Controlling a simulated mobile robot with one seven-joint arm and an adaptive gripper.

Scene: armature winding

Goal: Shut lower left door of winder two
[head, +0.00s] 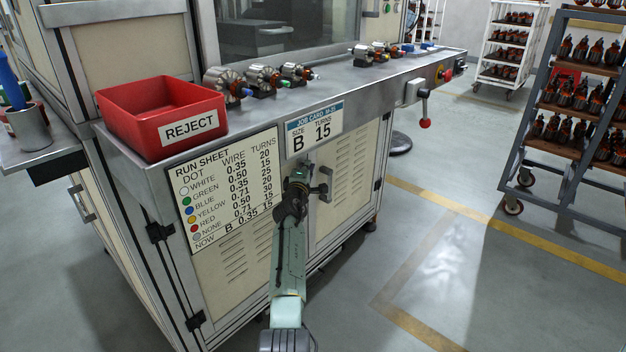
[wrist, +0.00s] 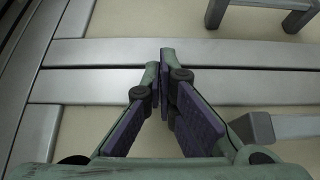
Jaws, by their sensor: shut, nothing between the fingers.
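The lower left door (head: 230,270) of the winder is a cream louvred panel with the run sheet (head: 228,188) over its upper part and dark hinges on its left. Its right edge is partly hidden by my arm. The lower right door (head: 345,175) has a grey handle (head: 325,186). My gripper (head: 298,178) is in front of where the two doors meet. In the wrist view my gripper (wrist: 164,64) is shut and empty, its tips over two grey door frame strips (wrist: 230,85). The strips lie side by side with a thin line between; I cannot tell whether they are fully flush.
A red reject bin (head: 165,115) and several armatures stand on the bench ledge (head: 270,112) above the doors. A crank with a red knob (head: 425,122) sticks out at the right. A wheeled rack (head: 570,130) stands farther right. Floor between is clear.

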